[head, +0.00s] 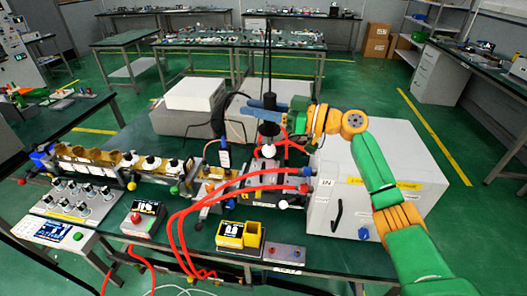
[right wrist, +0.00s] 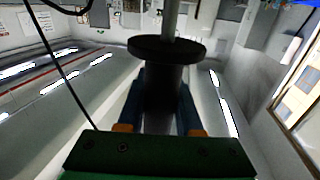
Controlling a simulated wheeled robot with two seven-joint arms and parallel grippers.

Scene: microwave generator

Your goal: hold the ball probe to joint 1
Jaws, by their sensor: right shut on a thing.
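My right gripper (head: 270,104) reaches in from the right over the middle of the bench. Its blue fingers are shut on the ball probe (head: 268,129), a dark upright handle with a thin rod. In the right wrist view the probe's black round flange and body (right wrist: 165,75) sit between the fingers (right wrist: 163,110). The probe is above the waveguide run (head: 215,183); I cannot tell whether its lower end touches it. The joints are small, and I cannot read which one is joint 1. My left gripper is not in view.
A large grey-white box (head: 330,185) stands right of the probe, with red hoses (head: 190,215) looping left from it. Small display boxes (head: 240,233) and a knob panel (head: 75,200) are at the front. A white box (head: 195,93) is behind.

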